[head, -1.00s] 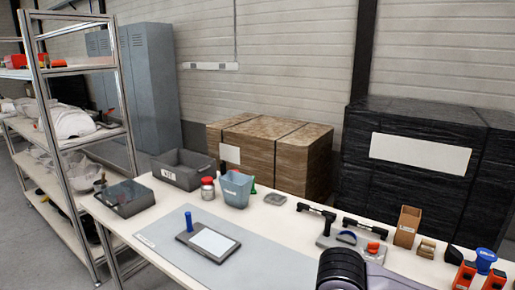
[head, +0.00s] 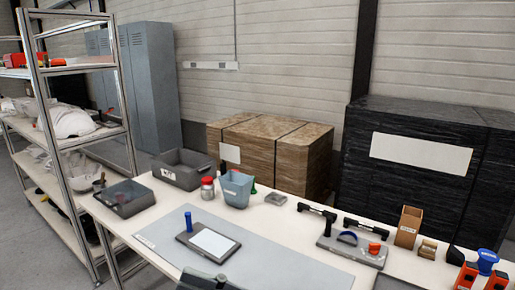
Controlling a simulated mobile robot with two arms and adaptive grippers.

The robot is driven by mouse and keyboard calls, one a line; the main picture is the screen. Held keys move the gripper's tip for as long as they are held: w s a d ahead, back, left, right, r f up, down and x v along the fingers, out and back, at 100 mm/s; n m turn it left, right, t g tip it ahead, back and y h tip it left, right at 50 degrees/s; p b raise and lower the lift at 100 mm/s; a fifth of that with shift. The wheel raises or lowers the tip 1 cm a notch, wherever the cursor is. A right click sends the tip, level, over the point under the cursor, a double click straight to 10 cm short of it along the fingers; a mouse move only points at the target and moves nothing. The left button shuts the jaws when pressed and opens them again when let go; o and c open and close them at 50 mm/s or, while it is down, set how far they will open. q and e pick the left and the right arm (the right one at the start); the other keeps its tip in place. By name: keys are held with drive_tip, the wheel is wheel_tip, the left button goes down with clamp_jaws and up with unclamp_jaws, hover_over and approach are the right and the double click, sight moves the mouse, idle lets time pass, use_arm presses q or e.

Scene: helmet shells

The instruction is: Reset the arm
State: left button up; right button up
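A dark grey part of one of my arms, perhaps the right gripper (head: 205,281), shows at the bottom edge, over the front of the grey mat (head: 275,262). Most of it is cut off, and its fingers cannot be made out. My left gripper is not in view. On the mat lies a dark tablet-like plate (head: 208,243) with a white face, and a blue-handled tool (head: 188,221) stands at its left corner.
The white table (head: 290,222) carries a grey bin (head: 183,170), a dark tray (head: 124,198), a red-lidded jar (head: 207,188), a blue-grey bin (head: 236,190), and a fixture (head: 352,249) with a blue handle. A metal rack (head: 60,150) with white shells stands left.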

drive_tip(key=w+d+f+m+t+h, duration=0.1)
drive_tip(key=w+d+m+t+h, duration=0.5)
drive_tip(key=m+t, duration=0.6)
drive_tip(key=w+d+m+t+h, duration=0.55)
drive_tip(key=d+m+t, duration=0.2)
drive_tip(key=m, duration=0.85)
drive_tip(key=d+f+m+g+h, duration=0.3)
drive_tip(key=d+f+m+h, duration=0.4)
drive_tip(key=f, duration=0.4)
drive_tip(key=d+f+m+g+h, duration=0.35)
drive_tip(key=d+f+m, duration=0.25)
drive_tip(key=f+m, duration=0.35)
drive_tip(key=s+d+f+m+g, duration=0.2)
drive_tip(key=s+f+m+g, duration=0.7)
drive_tip(key=s+f, duration=1)
wheel_tip(320, 180, down, 23)
drive_tip(key=s+n+g, duration=0.2)
drive_tip(key=n+g, duration=0.1)
drive_tip(key=s+d+f+g, duration=0.1)
drive_tip(key=s+d+f, duration=0.2)
drive_tip(key=s+f, duration=1.4)
